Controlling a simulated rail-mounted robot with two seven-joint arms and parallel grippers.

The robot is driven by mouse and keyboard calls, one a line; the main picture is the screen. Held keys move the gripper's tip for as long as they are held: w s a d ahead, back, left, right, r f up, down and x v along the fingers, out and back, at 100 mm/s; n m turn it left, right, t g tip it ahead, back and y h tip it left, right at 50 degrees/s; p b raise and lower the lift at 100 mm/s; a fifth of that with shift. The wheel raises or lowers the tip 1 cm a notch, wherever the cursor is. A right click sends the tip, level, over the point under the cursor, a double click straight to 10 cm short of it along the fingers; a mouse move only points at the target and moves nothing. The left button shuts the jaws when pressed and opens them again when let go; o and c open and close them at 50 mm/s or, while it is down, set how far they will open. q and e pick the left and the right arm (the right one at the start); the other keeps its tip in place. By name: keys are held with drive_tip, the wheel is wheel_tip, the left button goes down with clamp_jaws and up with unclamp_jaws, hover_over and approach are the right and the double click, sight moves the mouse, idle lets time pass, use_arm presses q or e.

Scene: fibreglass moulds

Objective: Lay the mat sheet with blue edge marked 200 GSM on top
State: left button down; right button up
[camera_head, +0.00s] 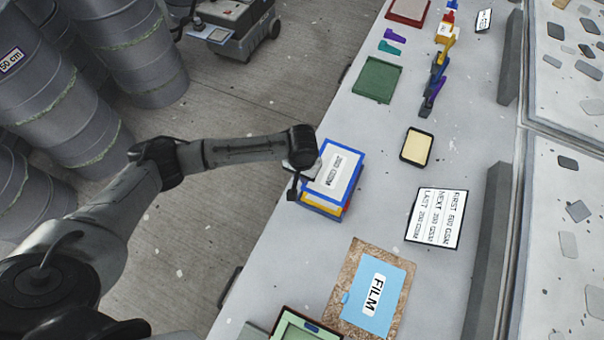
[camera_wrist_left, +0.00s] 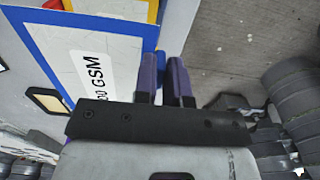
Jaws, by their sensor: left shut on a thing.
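The blue-edged mat sheet (camera_head: 348,161) has a white middle and a label that seems to read 200 GSM. In the left wrist view the blue-edged sheet (camera_wrist_left: 60,45) fills the left side, with "00 GSM" legible. My left gripper (camera_head: 298,180) is at the sheet's left edge, shut on it; the purple fingers (camera_wrist_left: 167,75) are close together at the edge. Under the sheet, a yellow-edged piece (camera_head: 324,206) and a lower blue edge (camera_head: 322,215) show. I cannot tell whether the sheet rests on them or hangs just above. My right gripper is not in view.
An instruction card (camera_head: 436,218) and a black-rimmed yellow tray (camera_head: 416,148) lie right of the stack. A blue FILM sheet (camera_head: 392,278) lies on a brown board nearer me. A green tray (camera_head: 377,80) and colourful tools (camera_head: 437,75) are farther off. Grey drums (camera_head: 60,100) stand left.

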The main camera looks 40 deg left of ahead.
use_arm(q)
drive_tip(key=shift+r, duration=0.1)
drive_tip(key=shift+r+p, duration=0.1)
drive_tip(key=shift+p, duration=0.75)
wheel_tip(320, 180, down, 4)
drive_tip(key=shift+f+b, duration=0.1)
drive_tip(key=shift+b, duration=0.3)
drive_tip(key=shift+f+b, duration=0.45)
drive_tip(key=shift+f, duration=1)
drive_tip(key=shift+f+p, duration=0.2)
drive_tip(key=shift+p, duration=0.2)
drive_tip(key=shift+p, duration=0.5)
drive_tip(key=shift+f, duration=0.3)
drive_tip(key=shift+f, duration=0.45)
